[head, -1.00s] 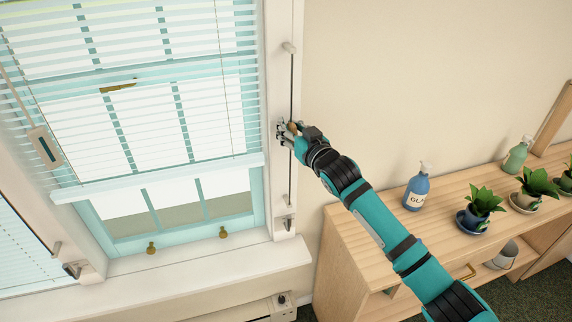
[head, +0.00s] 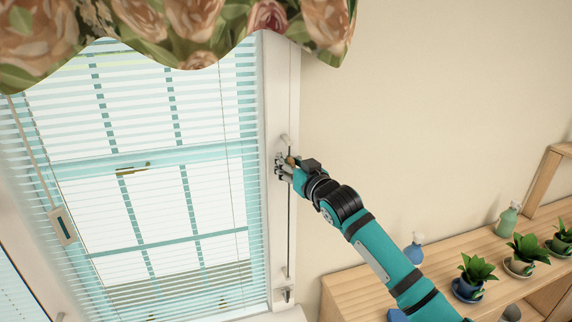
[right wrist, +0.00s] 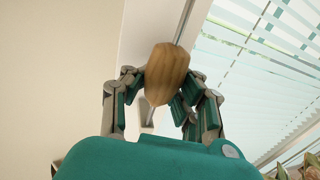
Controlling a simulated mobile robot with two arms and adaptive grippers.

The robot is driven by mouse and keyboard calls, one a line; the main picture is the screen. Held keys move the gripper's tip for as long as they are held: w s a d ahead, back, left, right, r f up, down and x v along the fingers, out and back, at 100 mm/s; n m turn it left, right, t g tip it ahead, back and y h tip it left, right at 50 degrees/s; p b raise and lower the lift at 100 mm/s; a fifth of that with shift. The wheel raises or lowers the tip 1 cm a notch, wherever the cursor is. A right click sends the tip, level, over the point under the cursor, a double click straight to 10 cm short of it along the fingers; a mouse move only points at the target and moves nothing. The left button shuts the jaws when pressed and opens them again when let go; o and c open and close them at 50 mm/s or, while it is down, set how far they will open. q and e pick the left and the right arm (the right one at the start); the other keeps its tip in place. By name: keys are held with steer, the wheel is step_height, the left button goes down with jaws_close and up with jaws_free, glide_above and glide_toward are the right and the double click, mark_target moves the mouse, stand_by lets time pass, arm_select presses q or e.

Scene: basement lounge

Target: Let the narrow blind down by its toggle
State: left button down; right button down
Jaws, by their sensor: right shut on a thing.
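The narrow white slatted blind (head: 160,225) hangs over the turquoise window, its lower slats down near the sill. Its wooden toggle (head: 291,160) is on the cord (head: 290,235) along the right window frame, just below the upper peg (head: 284,139). My right gripper (head: 284,167) is shut on the toggle. In the right wrist view the rounded brown toggle (right wrist: 166,72) sits between the fingers (right wrist: 163,95), with the cord running up behind it. My left gripper is not in view.
A floral valance (head: 180,30) hangs across the window top. A cleat (head: 287,295) is low on the frame. Another blind (head: 20,285) is at lower left.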

steer(key=c, duration=1.5)
jaws_free()
steer(key=shift+s+d, duration=0.1)
steer(key=o, duration=0.6)
steer(key=shift+s+d+r, duration=0.3)
steer(key=shift+s+d, duration=0.05)
steer(key=shift+s, duration=0.15)
steer(key=shift+c, duration=0.2)
steer(key=shift+w+a+f, duration=0.15)
steer(key=shift+w+a, duration=0.05)
steer(key=shift+w, duration=0.05)
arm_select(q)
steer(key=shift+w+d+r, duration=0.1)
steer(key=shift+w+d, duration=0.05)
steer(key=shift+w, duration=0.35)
arm_select(e)
steer(key=v, duration=1.2)
steer(key=shift+f, duration=0.1)
